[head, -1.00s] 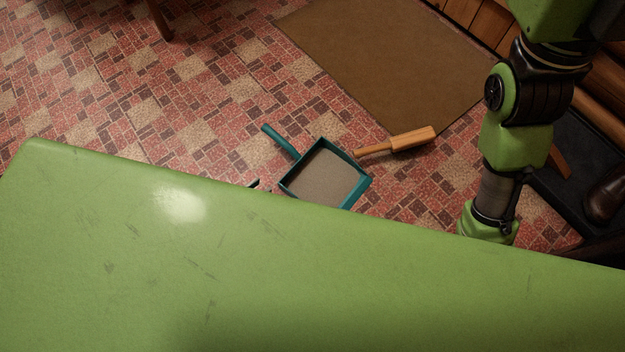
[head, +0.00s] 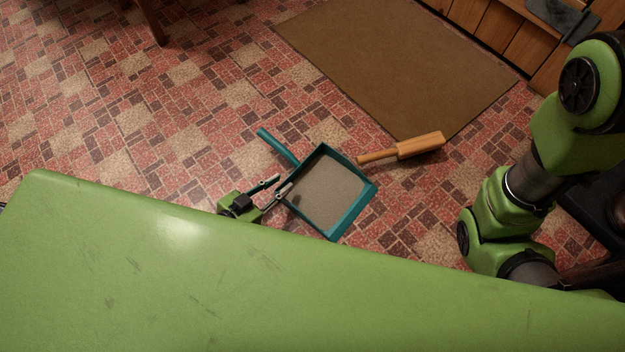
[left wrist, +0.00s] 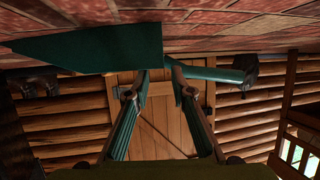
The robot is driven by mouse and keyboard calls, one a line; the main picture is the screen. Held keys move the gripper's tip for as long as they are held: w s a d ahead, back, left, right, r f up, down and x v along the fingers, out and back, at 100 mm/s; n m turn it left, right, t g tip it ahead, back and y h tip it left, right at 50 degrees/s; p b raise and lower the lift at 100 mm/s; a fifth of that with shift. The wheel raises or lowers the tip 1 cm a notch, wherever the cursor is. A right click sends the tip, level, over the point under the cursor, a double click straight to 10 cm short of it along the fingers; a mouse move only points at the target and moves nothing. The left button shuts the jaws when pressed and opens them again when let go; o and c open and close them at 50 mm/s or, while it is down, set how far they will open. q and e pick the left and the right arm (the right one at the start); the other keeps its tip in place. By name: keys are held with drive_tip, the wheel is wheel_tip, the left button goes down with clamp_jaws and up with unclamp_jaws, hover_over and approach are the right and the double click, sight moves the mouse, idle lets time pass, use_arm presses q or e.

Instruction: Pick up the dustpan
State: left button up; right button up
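The teal dustpan (head: 345,219) lies on the tiled floor, its handle (head: 278,147) pointing up-left. My left gripper (head: 282,184) is open beside the dustpan's left corner, where the handle meets the pan; its fingertips are close to that joint. In the left wrist view, the two fingers (left wrist: 158,72) are spread, with the pan (left wrist: 100,48) to the left and the handle (left wrist: 215,73) to the right. I cannot tell whether they touch it. My right arm shows at the right of the head view, but its gripper is hidden.
A wooden-handled brush (head: 420,145) lies just right of the dustpan. A brown mat (head: 400,65) lies beyond it. A wooden furniture leg (head: 152,22) stands at the upper left. The floor left of the dustpan is clear. My green body covers the lower head view.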

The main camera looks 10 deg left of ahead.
sight(289, 177)
use_arm(q)
drive_tip(key=b+x, duration=0.4)
drive_tip(key=shift+a+f, duration=0.25)
drive_tip(key=shift+f, duration=0.1)
drive_tip(key=shift+w+d+f+b, duration=0.1)
drive_tip(key=shift+w+d+b, duration=0.15)
drive_tip(key=shift+w+b, duration=0.2)
drive_tip(key=shift+w, duration=0.1)
clamp_jaws()
